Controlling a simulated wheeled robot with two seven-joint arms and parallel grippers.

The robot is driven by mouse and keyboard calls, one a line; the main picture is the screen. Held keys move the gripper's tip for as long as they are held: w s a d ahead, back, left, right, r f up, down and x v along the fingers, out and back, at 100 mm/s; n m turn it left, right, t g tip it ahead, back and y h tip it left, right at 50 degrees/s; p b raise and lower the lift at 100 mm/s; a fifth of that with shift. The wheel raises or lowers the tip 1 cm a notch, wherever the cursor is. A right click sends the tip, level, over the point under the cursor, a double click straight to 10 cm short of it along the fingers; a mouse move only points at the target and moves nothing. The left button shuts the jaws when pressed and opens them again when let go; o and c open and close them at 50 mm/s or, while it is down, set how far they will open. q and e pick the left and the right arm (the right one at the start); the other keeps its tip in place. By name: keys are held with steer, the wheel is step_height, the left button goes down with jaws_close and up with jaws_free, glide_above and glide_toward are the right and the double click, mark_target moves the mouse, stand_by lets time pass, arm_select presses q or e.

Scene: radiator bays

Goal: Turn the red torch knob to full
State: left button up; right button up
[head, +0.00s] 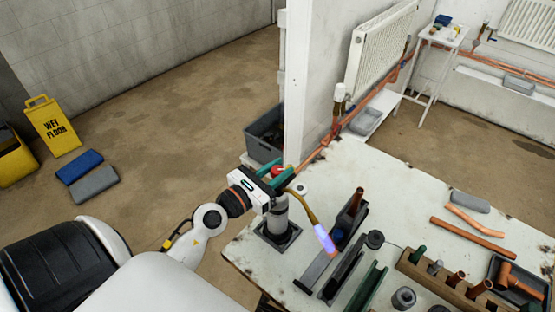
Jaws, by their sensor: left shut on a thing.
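The torch (278,213) stands upright in a dark square holder on the workbench, with a grey cylinder and a curved brass tube. A blue-violet flame (325,240) shows at the tube's tip, pointing down over the bench. The red torch knob (278,170) is on top of the torch, partly hidden by the green fingers. My left gripper (277,174) is shut on the red knob, reaching in from the left. The knob's setting cannot be read from here. My right gripper is not in view.
The pale workbench (395,180) holds dark metal channels (345,262), a wooden rack (450,283) with fittings, and loose copper pipes (467,240). A white partition edge (297,90) rises behind the torch. A yellow wet-floor sign (53,127) stands on the floor at left.

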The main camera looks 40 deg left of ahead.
arm_select(q)
steer(key=shift+y, duration=0.3)
steer(key=shift+n, duration=0.3)
steer(key=o, duration=1)
steer(key=shift+c, duration=0.2)
steer(key=s+a+b, duration=0.2)
steer(key=s+b, duration=0.4)
steer(key=s, duration=0.5)
steer(key=shift+s, duration=0.35)
steer(key=shift+f, duration=0.1)
